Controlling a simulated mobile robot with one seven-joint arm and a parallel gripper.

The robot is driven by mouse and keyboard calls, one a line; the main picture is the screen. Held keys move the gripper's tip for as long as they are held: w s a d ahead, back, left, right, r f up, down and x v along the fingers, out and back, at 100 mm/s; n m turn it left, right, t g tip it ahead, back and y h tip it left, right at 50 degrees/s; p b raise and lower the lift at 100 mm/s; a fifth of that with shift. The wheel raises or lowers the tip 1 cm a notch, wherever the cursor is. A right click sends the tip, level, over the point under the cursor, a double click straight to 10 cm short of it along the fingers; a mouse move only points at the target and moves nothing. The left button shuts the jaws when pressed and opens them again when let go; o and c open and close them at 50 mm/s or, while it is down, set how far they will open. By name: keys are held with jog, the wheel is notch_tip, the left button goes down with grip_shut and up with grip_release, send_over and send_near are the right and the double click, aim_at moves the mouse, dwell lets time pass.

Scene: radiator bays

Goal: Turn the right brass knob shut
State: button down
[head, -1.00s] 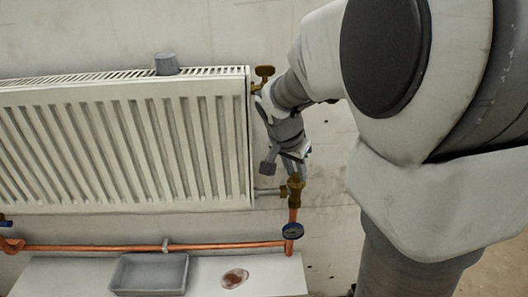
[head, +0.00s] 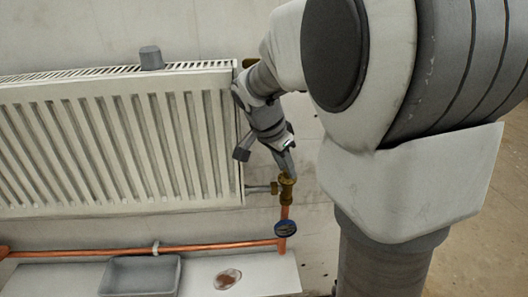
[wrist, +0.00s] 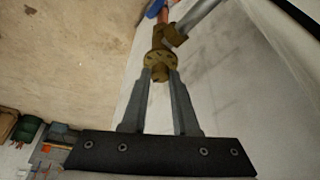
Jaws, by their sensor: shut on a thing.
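The right brass knob (head: 287,179) sits on top of the brass valve at the lower right corner of the radiator, above a copper pipe. In the wrist view the round, patterned brass knob (wrist: 160,64) is between the fingertips. My gripper (head: 285,172) comes down on it from above, tilted, beside the radiator's right edge. In the wrist view my gripper (wrist: 160,76) has its two grey fingers shut on the knob, one on each side. The fingers hide part of the knob in the head view.
The white radiator (head: 120,150) stands close left of my gripper. A blue-handled fitting (head: 286,229) is on the pipe below. A grey tray (head: 140,289) and a small dish (head: 228,279) lie on the white ledge. A grey cup-like thing (head: 151,57) stands on the radiator.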

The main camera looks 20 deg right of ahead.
aim_at(285, 172)
jog(key=c, duration=0.7)
grip_release()
notch_tip(285, 172, up, 5)
jog(key=shift+f+p, duration=0.15)
jog(key=shift+p, duration=0.9)
jog(key=s+d+r, duration=0.2)
jog(key=s, duration=0.1)
jog(key=s+d+r+p, duration=0.1)
jog(key=s+d+r, duration=0.1)
jog(key=d, duration=0.1)
jog(key=s+d+r+p, duration=0.1)
jog(key=s+d+r, duration=0.1)
jog(key=s+d, duration=0.1)
jog(key=shift+s+r, duration=0.15)
jog(key=shift+s, duration=0.15)
